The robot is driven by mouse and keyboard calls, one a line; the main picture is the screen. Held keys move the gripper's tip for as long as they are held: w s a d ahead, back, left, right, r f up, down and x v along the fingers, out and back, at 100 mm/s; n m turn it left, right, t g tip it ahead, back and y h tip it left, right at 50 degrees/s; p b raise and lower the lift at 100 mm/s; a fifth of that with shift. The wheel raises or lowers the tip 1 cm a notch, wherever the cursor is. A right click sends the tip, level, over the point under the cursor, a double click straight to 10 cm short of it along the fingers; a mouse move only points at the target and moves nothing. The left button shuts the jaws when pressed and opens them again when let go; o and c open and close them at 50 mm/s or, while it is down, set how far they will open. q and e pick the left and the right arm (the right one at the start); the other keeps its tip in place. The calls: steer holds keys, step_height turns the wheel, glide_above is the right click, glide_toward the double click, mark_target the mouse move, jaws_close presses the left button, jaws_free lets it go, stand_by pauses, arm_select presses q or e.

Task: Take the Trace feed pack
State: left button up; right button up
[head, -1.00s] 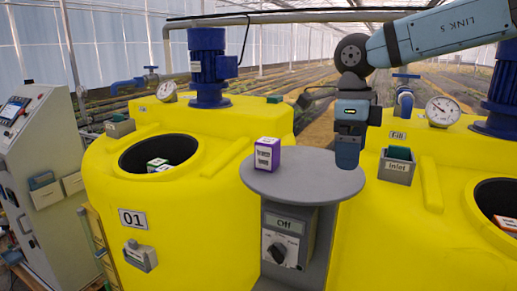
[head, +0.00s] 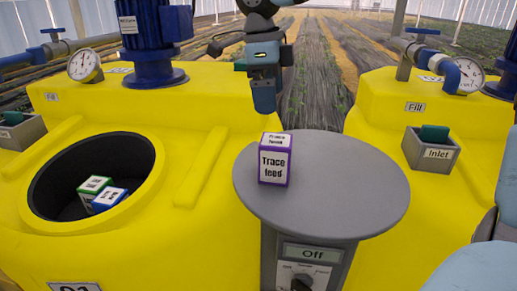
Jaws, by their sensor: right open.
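The Trace feed pack (head: 274,165) is a small white box with purple edges. It stands upright on the left part of a round grey table (head: 350,195), its label facing me. My right gripper (head: 264,95) hangs fingers-down above and behind the pack, slightly left of it. It is open and empty, with a gap between its fingertips and the pack's top. The far finger is largely hidden behind the near one. My left gripper is not in view.
A yellow tank (head: 195,110) with an open dark hatch is left of the table; a green-edged pack (head: 94,186) and a blue-edged pack (head: 108,199) lie inside. Another yellow tank (head: 380,105) is at right, with an Inlet box (head: 432,153). The table's right side is clear.

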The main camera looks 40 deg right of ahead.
mark_target(276, 139)
steer(key=f, duration=0.2)
steer(key=s+f, duration=0.1)
steer(key=f, duration=0.1)
steer(key=f+p, duration=0.1)
steer(key=f, duration=0.2)
steer(key=shift+s+d, duration=0.2)
steer(key=shift+d, duration=0.15)
steer(key=shift+f, duration=0.4)
steer(key=shift+d+f+p, duration=0.1)
steer(key=shift+f+p, duration=0.25)
steer(key=shift+f, duration=0.2)
steer(key=f, duration=0.1)
steer(key=f+p, duration=0.1)
steer(key=f, duration=0.1)
steer(key=shift+d+f, duration=0.2)
steer(key=shift+f, duration=0.4)
steer(key=shift+c, duration=1.1)
steer(key=c, duration=1)
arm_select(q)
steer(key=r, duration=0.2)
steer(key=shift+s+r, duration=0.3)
